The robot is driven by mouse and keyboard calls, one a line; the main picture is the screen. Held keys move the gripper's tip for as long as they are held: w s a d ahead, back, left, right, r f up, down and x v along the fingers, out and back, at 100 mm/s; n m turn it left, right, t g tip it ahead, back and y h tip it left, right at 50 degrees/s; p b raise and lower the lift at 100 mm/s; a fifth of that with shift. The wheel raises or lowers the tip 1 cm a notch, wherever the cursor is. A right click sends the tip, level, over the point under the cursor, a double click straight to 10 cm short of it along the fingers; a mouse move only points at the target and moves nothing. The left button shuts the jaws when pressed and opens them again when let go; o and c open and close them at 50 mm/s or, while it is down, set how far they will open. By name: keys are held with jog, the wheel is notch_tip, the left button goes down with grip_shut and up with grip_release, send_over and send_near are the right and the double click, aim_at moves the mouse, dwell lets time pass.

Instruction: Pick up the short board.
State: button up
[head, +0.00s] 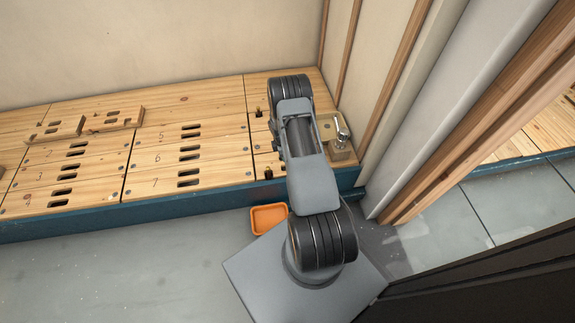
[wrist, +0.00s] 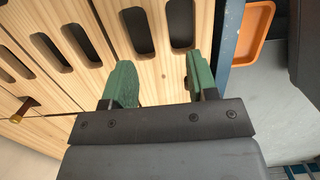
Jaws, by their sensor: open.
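A deck of pale wooden boards (head: 160,159) with paired slots and numbers fills the left of the head view. Shorter boards (head: 262,160) form its right end, partly hidden by my arm. Two loose slotted pieces (head: 112,121) lie on top at the far left. I cannot tell which one is the short board. In the wrist view, my gripper (wrist: 158,82) is open and empty, its green fingers apart over a slotted board (wrist: 160,50). Two slots show just beyond the fingers. Contact with the wood cannot be told. The head view hides the gripper behind my arm.
An orange tray (head: 269,219) sits on the grey floor beside the deck's blue edge (head: 190,204); it also shows in the wrist view (wrist: 252,34). A metal tap (head: 341,130) stands at the right end near the wall studs. Floor at the front left is clear.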

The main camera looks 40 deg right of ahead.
jog(key=shift+s+d+f+b, duration=0.15)
jog(key=shift+f+b, duration=0.7)
jog(key=shift+f, duration=0.95)
jog(key=shift+d+f+b, duration=0.25)
jog(key=shift+f+b, duration=0.55)
jog(key=shift+f, duration=1)
jog(key=shift+r, duration=0.1)
grip_shut()
